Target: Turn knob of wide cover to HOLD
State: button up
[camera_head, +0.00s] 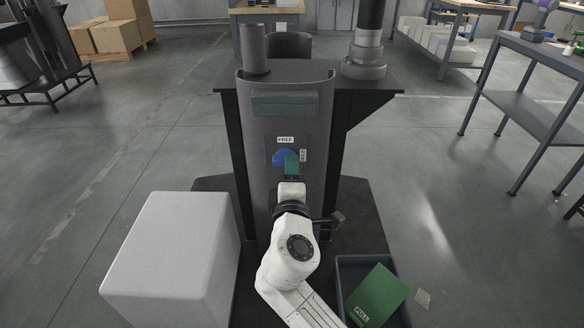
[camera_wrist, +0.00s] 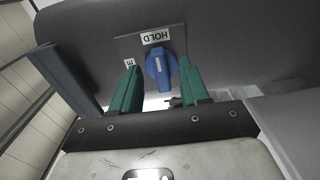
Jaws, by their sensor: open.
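The wide cover (camera_head: 262,125) is a dark grey curved panel on the front of the column, seen also in the wrist view (camera_wrist: 228,50). Its blue knob (camera_head: 280,157) is partly hidden by my gripper (camera_head: 291,160) in the head view. In the wrist view, the knob (camera_wrist: 161,72) stands between the green fingers of my gripper (camera_wrist: 160,64), which are open with gaps on both sides.
A large light grey block (camera_head: 165,255) stands left of my arm. A dark bin (camera_head: 347,270) at the right holds a green piece (camera_head: 377,294). A slate-coloured bar (camera_head: 284,104) crosses the cover's upper part. Workbenches stand farther back, with open floor between.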

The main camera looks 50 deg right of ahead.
jog(key=v, duration=0.8)
jog(key=shift+s+a+p, duration=0.3)
jog(key=s+f+m+g+y, duration=0.4)
jog(key=s+f, duration=0.2)
jog(key=f, duration=0.4)
jog(key=s+f+m+g+y, duration=0.3)
jog(key=s+f+y, duration=0.25)
jog(key=f, duration=0.35)
jog(key=s+a+f+g+y, duration=0.3)
jog(key=s+a+f+y, duration=0.1)
jog(key=s+a, duration=0.3)
notch_tip(320, 180, up, 22)
jog(key=p, duration=2.2)
jog(key=shift+m, duration=0.4)
jog(key=shift+w+y, duration=0.15)
jog(key=shift+y, duration=0.1)
